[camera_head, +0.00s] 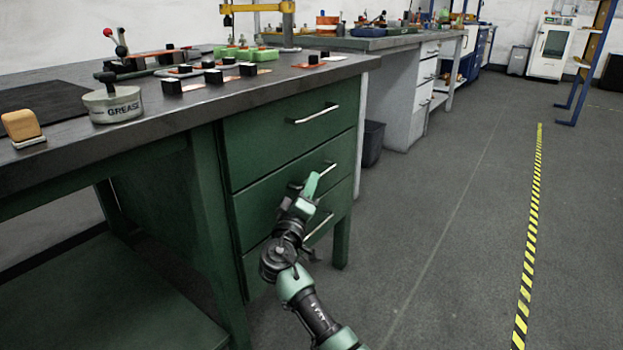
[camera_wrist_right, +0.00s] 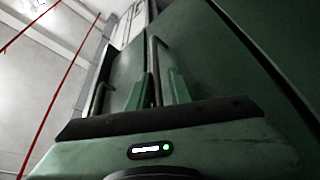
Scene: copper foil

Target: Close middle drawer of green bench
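The green bench (camera_head: 205,215) has a dark top and a stack of three green drawers. The middle drawer (camera_head: 262,205) looks flush or nearly flush with the drawers around it; a small gap is hard to judge. My right gripper (camera_head: 310,190) is at the front of the middle drawer, by its silver handle (camera_head: 329,167). In the right wrist view, the two green fingers (camera_wrist_right: 163,90) are apart, with a handle bar (camera_wrist_right: 154,62) showing between them. Contact with the bar cannot be told. My left gripper is not in view.
The top drawer (camera_head: 290,125) looks shut. The bottom drawer's handle (camera_head: 319,230) is just below my right gripper. A grease tin (camera_head: 113,104) and several small parts lie on the bench top. The grey floor (camera_head: 440,230) to the right is clear.

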